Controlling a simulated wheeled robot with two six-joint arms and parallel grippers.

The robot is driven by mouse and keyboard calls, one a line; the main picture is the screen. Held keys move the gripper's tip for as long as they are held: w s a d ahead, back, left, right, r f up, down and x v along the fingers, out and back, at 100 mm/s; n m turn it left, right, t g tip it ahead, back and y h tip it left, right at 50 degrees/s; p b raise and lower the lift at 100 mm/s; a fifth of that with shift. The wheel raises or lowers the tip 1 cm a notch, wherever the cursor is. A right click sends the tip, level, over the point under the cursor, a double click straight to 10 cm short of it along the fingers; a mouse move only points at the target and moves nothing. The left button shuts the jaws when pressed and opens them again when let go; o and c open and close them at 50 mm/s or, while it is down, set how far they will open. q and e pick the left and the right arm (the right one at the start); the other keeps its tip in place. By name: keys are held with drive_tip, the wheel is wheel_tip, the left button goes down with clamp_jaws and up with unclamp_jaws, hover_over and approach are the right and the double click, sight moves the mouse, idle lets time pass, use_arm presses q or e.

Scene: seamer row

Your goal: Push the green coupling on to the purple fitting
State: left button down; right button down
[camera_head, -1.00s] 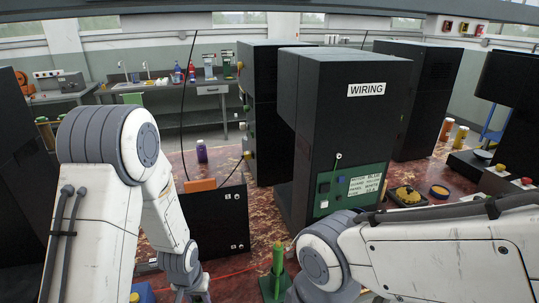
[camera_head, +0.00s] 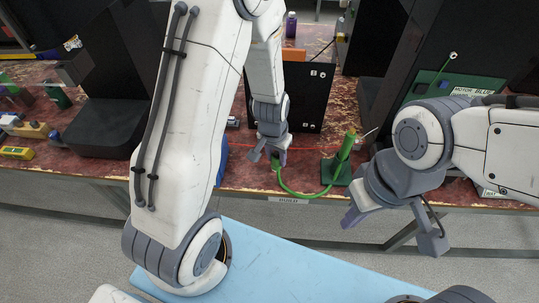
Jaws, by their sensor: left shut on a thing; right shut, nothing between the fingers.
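My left gripper (camera_head: 268,158) is low over the front part of the red worn bench, shut on the green coupling (camera_head: 276,163) at the end of a curved green hose (camera_head: 296,193). The coupling is small and partly hidden by the fingers. The hose runs right to a green post (camera_head: 346,146) on a dark green base (camera_head: 336,172). I cannot make out the purple fitting clearly; the fingers may hide it. My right gripper (camera_head: 350,216) is shut and empty, in front of the bench edge, right of the post and apart from the hose.
A dark panel box (camera_head: 305,90) stands behind the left gripper. A blue object (camera_head: 222,160) sits left of it, partly hidden by my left arm. A black machine (camera_head: 110,110) stands at left. A thin red line (camera_head: 305,149) crosses the bench.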

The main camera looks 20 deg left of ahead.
use_arm(q)
drive_tip(key=w+d+r+m, duration=0.3)
drive_tip(key=d+r+m, duration=0.3)
drive_tip(key=d, duration=0.4)
drive_tip(key=shift+d+r+h, duration=0.35)
drive_tip(key=shift+r+h, duration=0.05)
drive_tip(key=shift+r, duration=0.45)
drive_tip(key=s+a+r+n, duration=0.1)
drive_tip(key=a+r+n, duration=0.2)
drive_tip(key=r, duration=0.1)
drive_tip(key=shift+s+a+r, duration=0.15)
drive_tip(key=shift+s+r, duration=0.25)
drive_tip(key=w+d+f+m, duration=0.2)
drive_tip(key=f+m, duration=0.3)
drive_tip(key=m, duration=0.1)
drive_tip(key=w+d+f+m+g, duration=0.1)
drive_tip(key=w+d+f+m, duration=0.1)
drive_tip(key=f+m, duration=0.2)
drive_tip(key=shift+w+f+m+g+h, duration=0.3)
drive_tip(key=shift+w+f+m+h, duration=0.1)
drive_tip(key=shift+m, duration=0.8)
